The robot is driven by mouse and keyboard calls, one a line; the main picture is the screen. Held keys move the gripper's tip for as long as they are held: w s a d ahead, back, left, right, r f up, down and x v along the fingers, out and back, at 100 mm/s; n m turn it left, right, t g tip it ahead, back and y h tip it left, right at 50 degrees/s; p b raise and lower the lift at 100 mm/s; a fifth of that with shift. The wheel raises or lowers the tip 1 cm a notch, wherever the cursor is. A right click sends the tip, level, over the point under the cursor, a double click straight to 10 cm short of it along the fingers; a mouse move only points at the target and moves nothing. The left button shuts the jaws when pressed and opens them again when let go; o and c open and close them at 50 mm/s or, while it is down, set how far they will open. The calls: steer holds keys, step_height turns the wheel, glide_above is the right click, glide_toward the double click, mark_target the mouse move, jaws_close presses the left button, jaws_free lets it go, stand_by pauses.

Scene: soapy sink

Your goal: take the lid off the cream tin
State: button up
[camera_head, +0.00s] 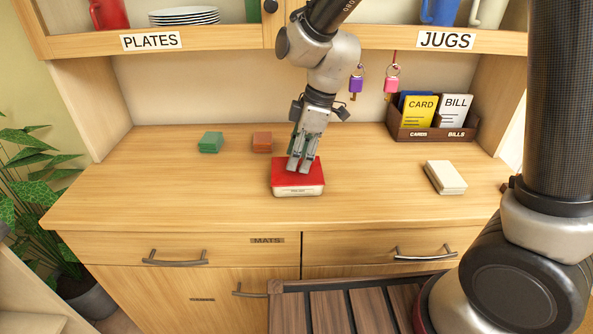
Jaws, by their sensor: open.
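A low box-shaped tin (299,191) with a cream body and a small dark label stands on the wooden counter near its front edge. A flat red lid (312,178) covers its top. My gripper (299,167) reaches down from above, with its fingertips over the middle of the red lid. The fingers look close together but are open, with nothing seen between them. I cannot tell whether the tips touch the lid. The fingers hide part of the lid's back half.
Behind the tin are a green block (210,142) and an orange-brown block (262,142). A cream block (445,177) lies to the right. A brown card holder (432,134) stands at the back right. Keys (391,85) hang under the shelf. The counter's left side is clear.

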steer(key=shift+a+f, duration=0.15)
steer(key=shift+f, duration=0.45)
jaws_close()
